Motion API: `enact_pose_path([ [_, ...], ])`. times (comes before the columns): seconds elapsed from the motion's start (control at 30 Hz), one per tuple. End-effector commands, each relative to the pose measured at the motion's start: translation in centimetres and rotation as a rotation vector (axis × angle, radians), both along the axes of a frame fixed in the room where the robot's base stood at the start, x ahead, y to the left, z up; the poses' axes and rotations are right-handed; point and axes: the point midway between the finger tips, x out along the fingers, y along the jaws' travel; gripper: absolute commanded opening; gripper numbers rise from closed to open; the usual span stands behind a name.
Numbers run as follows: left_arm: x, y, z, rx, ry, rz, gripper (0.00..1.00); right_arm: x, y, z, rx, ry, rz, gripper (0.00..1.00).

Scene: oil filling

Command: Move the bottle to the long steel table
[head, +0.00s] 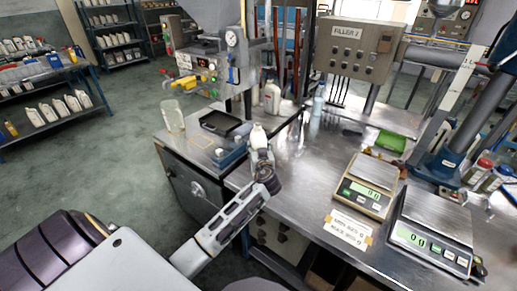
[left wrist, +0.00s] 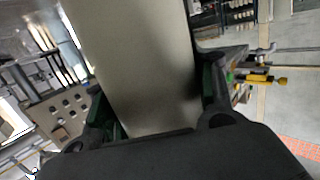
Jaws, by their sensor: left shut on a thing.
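My left gripper (head: 260,152) reaches up from the lower left in the head view and is shut on a white bottle (head: 258,135). The bottle appears upright, near the left end of the long steel table (head: 300,178); I cannot tell whether it touches a surface. In the left wrist view the bottle's pale body (left wrist: 145,65) fills the middle, between the two dark fingers of the gripper (left wrist: 160,118). Its cap is out of that view. My right gripper is not in view.
Two scales, one at centre right (head: 366,184) and one at far right (head: 434,226), stand on the table with a paper label (head: 350,227). Left are a black tray (head: 220,123) and a glass beaker (head: 173,116). Another white bottle (head: 272,97) stands behind. Bare steel lies left of the scales.

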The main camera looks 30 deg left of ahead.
Motion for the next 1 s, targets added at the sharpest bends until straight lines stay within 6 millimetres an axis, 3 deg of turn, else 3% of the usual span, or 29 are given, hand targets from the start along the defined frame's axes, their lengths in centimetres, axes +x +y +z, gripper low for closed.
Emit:
enact_pose_path([
  [0.53, 0.00, 0.00, -0.37, 0.000, -0.001, 0.000, 0.31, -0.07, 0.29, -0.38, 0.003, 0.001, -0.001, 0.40],
  [0.57, 0.00, 0.00, -0.36, 0.000, 0.000, 0.000, 0.57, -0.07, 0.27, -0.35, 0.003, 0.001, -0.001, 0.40],
  [0.7, 0.00, 0.00, -0.32, 0.000, 0.000, 0.000, 0.75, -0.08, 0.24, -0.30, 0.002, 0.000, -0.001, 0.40],
  [1.0, 0.01, -0.01, -0.32, 0.000, 0.000, 0.000, 0.76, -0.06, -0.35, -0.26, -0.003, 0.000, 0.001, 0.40],
])
